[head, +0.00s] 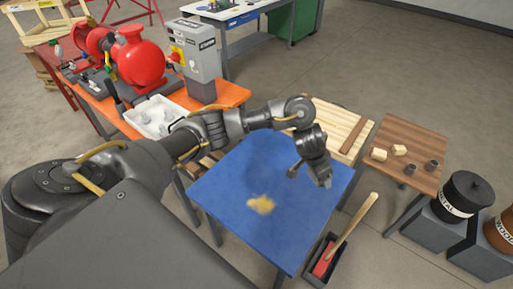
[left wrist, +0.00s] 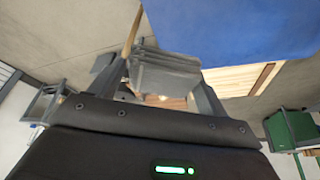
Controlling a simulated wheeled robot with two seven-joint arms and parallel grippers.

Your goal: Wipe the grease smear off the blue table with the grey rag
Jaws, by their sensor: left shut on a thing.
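The blue table (head: 235,180) stands in the middle of the head view. A yellow-brown grease smear (head: 261,205) lies on its top, near the front middle. My left gripper (head: 310,177) hangs over the right part of the table, to the right of and beyond the smear. In the left wrist view the gripper (left wrist: 165,72) is shut on the grey rag (left wrist: 168,78), which is bunched in folds between the fingers. The rag is hard to make out in the head view. My right gripper is in neither view.
A wooden slatted pallet (head: 338,128) is behind the table. A brown side table (head: 425,145) with small blocks and cups is to the right. A white bin (head: 155,118) sits on the orange bench, back left.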

